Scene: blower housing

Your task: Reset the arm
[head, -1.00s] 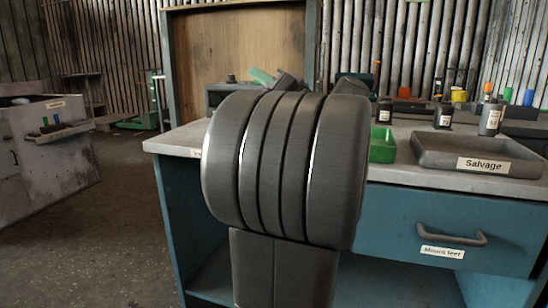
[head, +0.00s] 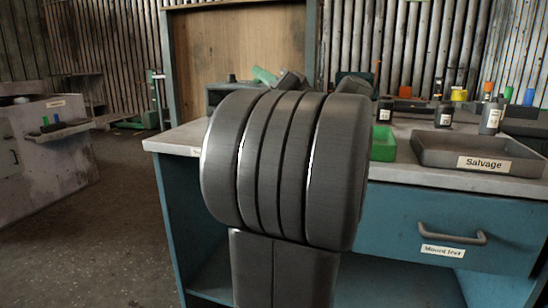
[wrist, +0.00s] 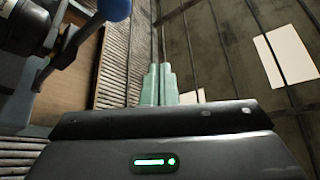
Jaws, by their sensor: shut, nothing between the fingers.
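My gripper (wrist: 158,86) shows in the wrist view as two pale green fingers side by side, closed together with nothing between them. They point up the wrist picture, toward the corrugated wall and dark ceiling. In the head view my own dark arm fills the middle and hides part of the bench. A pale green piece (head: 264,75) shows just above it, beside grey parts; it looks like my fingertips, but most of the gripper is hidden there.
The workbench (head: 178,140) carries a green bin (head: 383,144), a grey Salvage tray (head: 478,153) and several bottles on the right. Its blue drawer (head: 450,215) is labelled Mount feet. A side cabinet (head: 45,170) stands at the left, with open floor (head: 110,235) between.

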